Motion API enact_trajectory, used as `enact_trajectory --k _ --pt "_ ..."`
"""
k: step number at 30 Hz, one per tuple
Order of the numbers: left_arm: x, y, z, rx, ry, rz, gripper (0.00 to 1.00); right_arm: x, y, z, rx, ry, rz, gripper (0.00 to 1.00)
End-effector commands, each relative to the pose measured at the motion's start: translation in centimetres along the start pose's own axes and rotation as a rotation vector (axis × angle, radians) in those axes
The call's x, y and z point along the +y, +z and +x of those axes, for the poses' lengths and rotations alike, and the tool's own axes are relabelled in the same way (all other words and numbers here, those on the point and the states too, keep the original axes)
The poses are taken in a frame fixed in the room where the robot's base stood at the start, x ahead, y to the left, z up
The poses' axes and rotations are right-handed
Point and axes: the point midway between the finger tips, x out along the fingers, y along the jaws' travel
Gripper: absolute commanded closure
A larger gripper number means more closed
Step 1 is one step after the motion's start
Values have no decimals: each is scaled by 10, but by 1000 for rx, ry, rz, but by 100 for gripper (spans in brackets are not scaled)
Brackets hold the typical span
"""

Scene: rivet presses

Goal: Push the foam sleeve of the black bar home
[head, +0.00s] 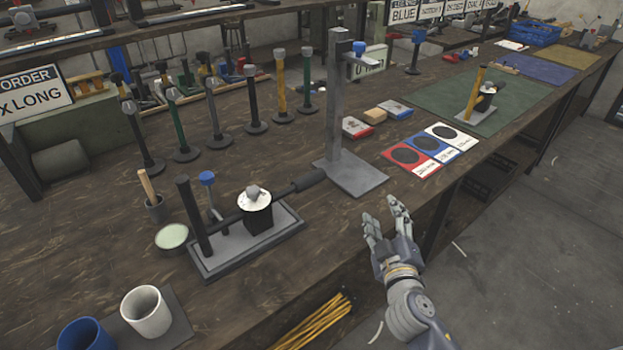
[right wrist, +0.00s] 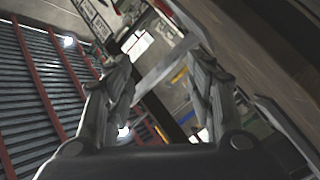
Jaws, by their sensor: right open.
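A press with a grey base (head: 215,262) stands near the table's front edge in the head view. It carries a dark upright post, a black block and a white disc (head: 254,198). My left gripper is out of view.
A white cup (head: 146,312) and a blue cup (head: 86,336) stand front left. Red, blue and white cards (head: 408,158) lie to the right. Several upright rods stand behind the press.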

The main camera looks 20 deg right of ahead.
Motion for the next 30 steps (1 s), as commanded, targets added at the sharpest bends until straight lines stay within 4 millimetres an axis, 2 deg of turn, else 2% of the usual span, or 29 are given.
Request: enact_trajectory --k 4,6,9,16,23,30 --pt "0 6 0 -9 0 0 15 5 -44 23 236 31 -185 50" --pt "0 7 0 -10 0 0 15 -3 -63 31 353 17 -296 50" --pt "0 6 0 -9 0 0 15 -22 -79 39 488 -34 -450 50" --pt "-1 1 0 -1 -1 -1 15 -60 -78 47 634 -167 -686 50" --pt "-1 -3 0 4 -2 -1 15 -71 -80 55 653 -198 -727 50" --pt "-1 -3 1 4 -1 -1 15 -86 -98 84 653 -197 -725 50"
